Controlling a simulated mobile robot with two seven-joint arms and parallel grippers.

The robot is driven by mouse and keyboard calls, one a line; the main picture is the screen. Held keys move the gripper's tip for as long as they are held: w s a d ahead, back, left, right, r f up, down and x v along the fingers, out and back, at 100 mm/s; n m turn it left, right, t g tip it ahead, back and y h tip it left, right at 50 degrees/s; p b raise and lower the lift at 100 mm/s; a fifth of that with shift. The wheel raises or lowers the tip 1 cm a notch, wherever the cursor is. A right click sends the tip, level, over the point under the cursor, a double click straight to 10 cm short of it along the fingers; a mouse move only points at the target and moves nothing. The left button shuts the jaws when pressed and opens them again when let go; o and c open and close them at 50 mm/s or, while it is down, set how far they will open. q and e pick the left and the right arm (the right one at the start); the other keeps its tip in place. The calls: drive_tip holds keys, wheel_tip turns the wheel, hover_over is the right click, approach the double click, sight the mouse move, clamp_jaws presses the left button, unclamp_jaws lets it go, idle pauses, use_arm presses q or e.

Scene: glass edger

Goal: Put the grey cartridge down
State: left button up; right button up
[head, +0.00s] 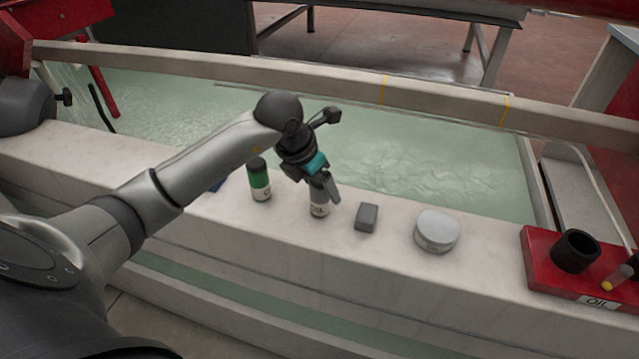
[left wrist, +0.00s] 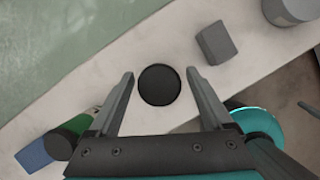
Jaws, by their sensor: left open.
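The grey cartridge (head: 319,210), a short cylinder with a pale label, stands upright on the pale stone ledge (head: 285,225). Its upper part is hidden by my left gripper (head: 326,190) in the head view. In the left wrist view its round black top (left wrist: 159,85) lies between the two fingers of my left gripper (left wrist: 160,74). The fingers are open, with a gap on each side of the top. My right gripper is in neither view.
On the ledge, a green cartridge (head: 259,180) stands to the left, with a blue item (head: 217,185) beyond it. A grey block (head: 367,217) and a round tin (head: 437,231) are to the right. A red tray (head: 540,268) holds a black cup (head: 575,250). Water lies behind.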

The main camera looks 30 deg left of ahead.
use_arm(q)
drive_tip(key=shift+r, duration=0.15)
drive_tip(key=p+v, duration=0.4)
drive_tip(key=v, duration=0.8)
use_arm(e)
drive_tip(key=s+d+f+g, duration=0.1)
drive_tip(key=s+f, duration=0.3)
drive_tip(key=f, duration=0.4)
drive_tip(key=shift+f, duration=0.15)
use_arm(q)
drive_tip(key=shift+s+a, duration=0.1)
